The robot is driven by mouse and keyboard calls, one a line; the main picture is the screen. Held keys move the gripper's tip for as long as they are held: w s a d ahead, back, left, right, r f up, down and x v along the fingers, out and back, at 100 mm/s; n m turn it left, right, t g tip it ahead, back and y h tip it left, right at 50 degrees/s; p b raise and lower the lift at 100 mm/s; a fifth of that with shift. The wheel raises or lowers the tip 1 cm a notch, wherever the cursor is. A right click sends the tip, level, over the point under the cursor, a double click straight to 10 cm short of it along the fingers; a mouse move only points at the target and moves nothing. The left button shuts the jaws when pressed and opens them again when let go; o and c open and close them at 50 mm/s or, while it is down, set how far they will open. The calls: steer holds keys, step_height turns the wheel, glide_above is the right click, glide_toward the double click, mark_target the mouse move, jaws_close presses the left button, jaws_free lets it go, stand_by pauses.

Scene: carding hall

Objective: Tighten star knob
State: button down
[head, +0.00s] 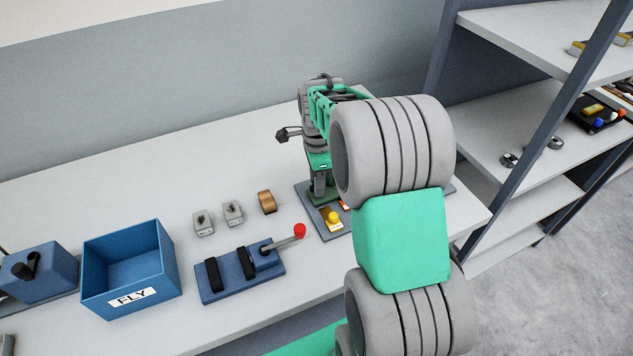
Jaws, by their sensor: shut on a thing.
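My gripper (320,186) points down over a dark base plate (316,216) at the right part of the bench. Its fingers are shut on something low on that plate. My wrist and fingers cover most of what they grip, so I cannot make out the star knob's shape or whether it is seated. A yellow knob-like part (333,217) with a small label stands on the same plate, just in front of my fingers and apart from them.
A blue block (38,273) is farther left. Shelving (513,110) rises at right. The back bench is clear.

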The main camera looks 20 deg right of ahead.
steer(key=m, duration=0.4)
steer(key=shift+r+m, duration=0.1)
steer(key=shift+m, duration=0.3)
stand_by(0.4)
steer(key=c, duration=1.3)
jaws_free()
step_height(320, 180, up, 8)
steer(key=shift+f+b, duration=0.1)
steer(key=shift+b, duration=0.5)
